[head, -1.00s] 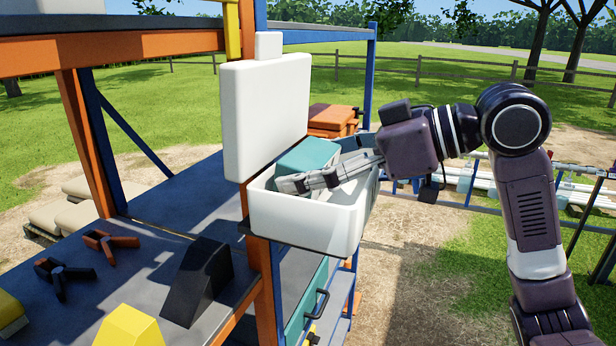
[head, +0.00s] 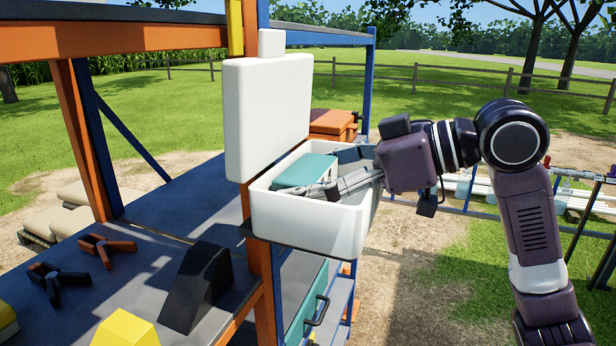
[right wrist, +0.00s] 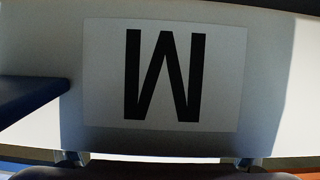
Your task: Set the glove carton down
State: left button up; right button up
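The teal glove carton (head: 304,171) lies inside the white open bin (head: 305,217), toward its left side, with its lower part hidden by the bin's front wall. My right gripper (head: 327,176) reaches into the bin from the right. Its fingers are spread, at the carton's right end; I cannot tell whether they touch it. In the right wrist view two finger parts (right wrist: 160,160) show wide apart at the bottom edge. Ahead of them is a pale surface with a white label (right wrist: 205,75) marked with a black letter. My left gripper is not in view.
A white upright panel (head: 267,112) stands behind the bin. An orange post (head: 262,270) and the dark shelf (head: 150,275) are at the left. A black wedge (head: 197,285), a yellow block (head: 125,328) and clamp-like tools (head: 105,248) lie on that shelf.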

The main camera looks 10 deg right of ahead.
jog(key=shift+s+a+f, duration=0.1)
jog(key=shift+a+f, duration=0.05)
jog(key=shift+f, duration=0.5)
jog(key=shift+r, duration=0.25)
jog(key=shift+r+p, duration=0.5)
jog(key=shift+r, duration=0.05)
jog(key=v, duration=1.2)
jog(key=shift+d+p, duration=0.2)
jog(key=shift+p, duration=0.25)
jog(key=shift+r, duration=0.15)
